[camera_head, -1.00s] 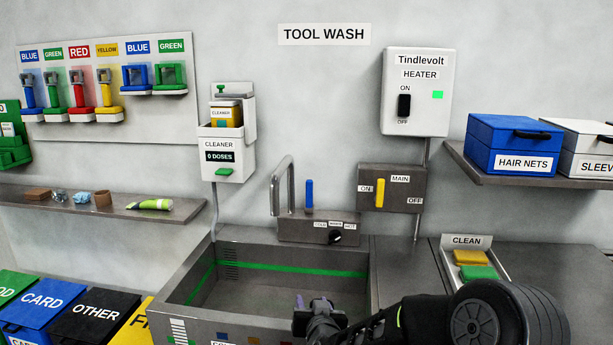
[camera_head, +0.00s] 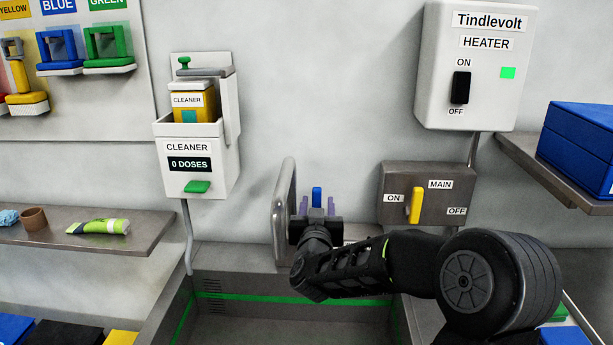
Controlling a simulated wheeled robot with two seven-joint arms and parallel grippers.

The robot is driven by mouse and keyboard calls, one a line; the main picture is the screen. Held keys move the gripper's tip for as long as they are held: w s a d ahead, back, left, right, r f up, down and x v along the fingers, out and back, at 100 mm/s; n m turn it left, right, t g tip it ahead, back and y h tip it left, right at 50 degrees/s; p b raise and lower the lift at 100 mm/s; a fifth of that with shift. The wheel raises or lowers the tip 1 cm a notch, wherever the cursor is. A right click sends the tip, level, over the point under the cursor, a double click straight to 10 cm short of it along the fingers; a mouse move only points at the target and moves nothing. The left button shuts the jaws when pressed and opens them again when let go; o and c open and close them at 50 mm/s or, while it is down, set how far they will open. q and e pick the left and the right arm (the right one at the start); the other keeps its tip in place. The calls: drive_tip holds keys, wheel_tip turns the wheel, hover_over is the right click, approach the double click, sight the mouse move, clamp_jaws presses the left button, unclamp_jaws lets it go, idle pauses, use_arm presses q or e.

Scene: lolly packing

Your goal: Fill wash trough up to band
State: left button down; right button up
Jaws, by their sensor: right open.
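The metal wash trough (camera_head: 205,275) is below, with a green band (camera_head: 250,297) around its inner wall; I see no clear water surface in it. The grey spout (camera_head: 280,215) stands at its back edge. The blue tap lever (camera_head: 317,193) stands upright just right of the spout. My right gripper (camera_head: 317,206) is open, its two purple fingertips to either side of the lever in this view. I cannot tell whether they touch it. The gripper and arm hide the lever's base, the dial seen earlier and part of the trough. My left gripper is not in view.
The MAIN box (camera_head: 429,210) has a yellow handle (camera_head: 415,205) upright beside ON. The heater (camera_head: 474,70) shows a green light. The cleaner dispenser (camera_head: 197,155) reads 0 DOSES. Shelves (camera_head: 150,228) jut out at left and right.

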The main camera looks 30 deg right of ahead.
sight(317, 187)
drive_tip(key=shift+w+d, duration=0.1)
drive_tip(key=shift+w, duration=0.4)
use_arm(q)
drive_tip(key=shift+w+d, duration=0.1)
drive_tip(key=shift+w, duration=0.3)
use_arm(e)
drive_tip(key=shift+s, duration=0.15)
drive_tip(key=shift+r, duration=0.1)
drive_tip(key=p+x, duration=0.2)
drive_tip(key=x, duration=0.6)
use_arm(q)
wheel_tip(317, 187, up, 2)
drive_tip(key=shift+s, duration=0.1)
use_arm(e)
drive_tip(key=shift+s, duration=0.1)
drive_tip(key=shift+c, duration=0.4)
clamp_jaws()
